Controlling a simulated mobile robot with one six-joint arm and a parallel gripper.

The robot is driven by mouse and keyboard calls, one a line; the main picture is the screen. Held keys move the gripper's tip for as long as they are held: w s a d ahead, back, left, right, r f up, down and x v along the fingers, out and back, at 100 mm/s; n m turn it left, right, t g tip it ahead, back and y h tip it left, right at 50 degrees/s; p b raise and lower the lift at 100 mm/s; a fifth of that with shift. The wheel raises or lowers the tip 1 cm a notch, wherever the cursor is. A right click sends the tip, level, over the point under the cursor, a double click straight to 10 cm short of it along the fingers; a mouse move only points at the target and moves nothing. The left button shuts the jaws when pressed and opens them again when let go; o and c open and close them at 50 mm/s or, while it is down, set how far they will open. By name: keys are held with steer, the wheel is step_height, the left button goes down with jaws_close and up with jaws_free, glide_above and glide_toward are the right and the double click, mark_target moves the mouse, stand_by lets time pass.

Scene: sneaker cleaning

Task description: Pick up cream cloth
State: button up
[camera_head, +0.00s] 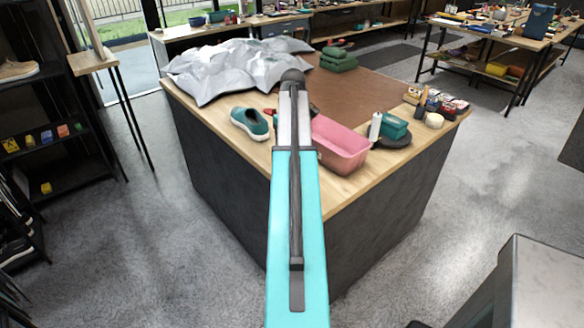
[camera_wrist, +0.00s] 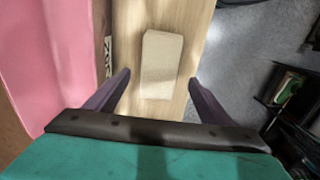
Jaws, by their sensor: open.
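The cream cloth (camera_wrist: 161,55) is a small, pale, roughly rectangular piece lying flat on a light wood strip of the tabletop in the wrist view. My gripper (camera_wrist: 159,76) is open, with its two dark fingers apart on the left and right of the cloth's lower part. Nothing is between the fingers in their grasp; I cannot tell the exact height above the cloth. In the head view the cloth and the gripper fingers are hidden, probably behind my teal arm.
A pink tub (camera_head: 340,146) stands on the workbench (camera_head: 352,186); its pink wall (camera_wrist: 40,50) is left of the cloth in the wrist view.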

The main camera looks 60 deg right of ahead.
steer(key=shift+s+f+p, duration=0.15)
steer(key=shift+f+p, duration=0.7)
steer(key=shift+f, duration=1.55)
steer(key=c, duration=1.1)
steer(key=shift+r, duration=0.2)
steer(key=shift+r+b, duration=0.7)
steer(key=shift+r, duration=0.7)
steer(key=shift+a+r, duration=0.1)
steer(key=shift+r, duration=0.05)
steer(key=s+a+b, duration=0.1)
steer(key=s+a, duration=0.1)
steer(key=a, duration=0.3)
steer(key=s+a+r+b, duration=0.1)
steer(key=s+a, duration=0.1)
steer(key=a, duration=0.2)
steer(key=s+a+b, duration=0.1)
steer(key=s+a, duration=0.1)
steer(key=a, duration=0.3)
steer(key=shift+a+r+b, duration=0.25)
steer(key=shift+a+b, duration=0.05)
steer(key=shift+b, duration=0.05)
